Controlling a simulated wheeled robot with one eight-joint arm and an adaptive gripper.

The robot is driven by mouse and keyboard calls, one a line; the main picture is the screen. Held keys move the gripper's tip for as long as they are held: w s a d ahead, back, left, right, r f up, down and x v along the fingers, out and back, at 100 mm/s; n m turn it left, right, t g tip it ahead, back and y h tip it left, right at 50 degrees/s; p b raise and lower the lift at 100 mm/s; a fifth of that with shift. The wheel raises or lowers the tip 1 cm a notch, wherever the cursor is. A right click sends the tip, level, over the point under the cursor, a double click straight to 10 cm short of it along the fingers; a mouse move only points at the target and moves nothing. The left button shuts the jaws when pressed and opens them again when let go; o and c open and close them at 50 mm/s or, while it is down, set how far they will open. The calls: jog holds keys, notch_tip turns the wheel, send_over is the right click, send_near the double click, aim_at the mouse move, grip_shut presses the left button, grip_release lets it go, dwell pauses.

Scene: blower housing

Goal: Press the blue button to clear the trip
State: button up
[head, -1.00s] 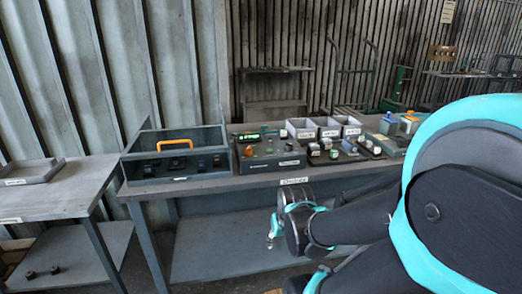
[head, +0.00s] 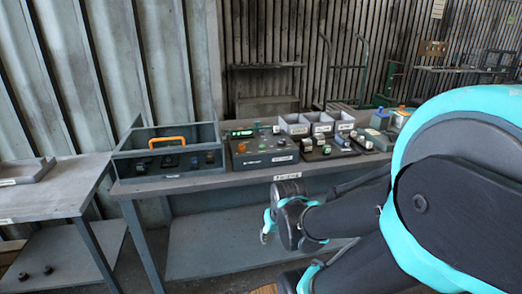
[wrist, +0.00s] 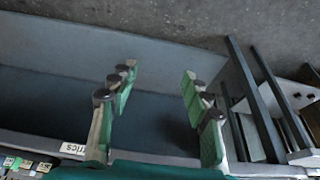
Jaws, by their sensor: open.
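The wrist view looks down past the bench edge, and the panel's buttons cannot be made out there.
A grey open-frame box with an orange handle (head: 168,140) stands left of the panel. Grey bins (head: 294,125) and small devices (head: 330,145) stand to its right. The bench's front edge (head: 225,182) lies between my gripper and the panel. A side table (head: 62,190) is at the left.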

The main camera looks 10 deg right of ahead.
grip_shut()
dwell(1.4)
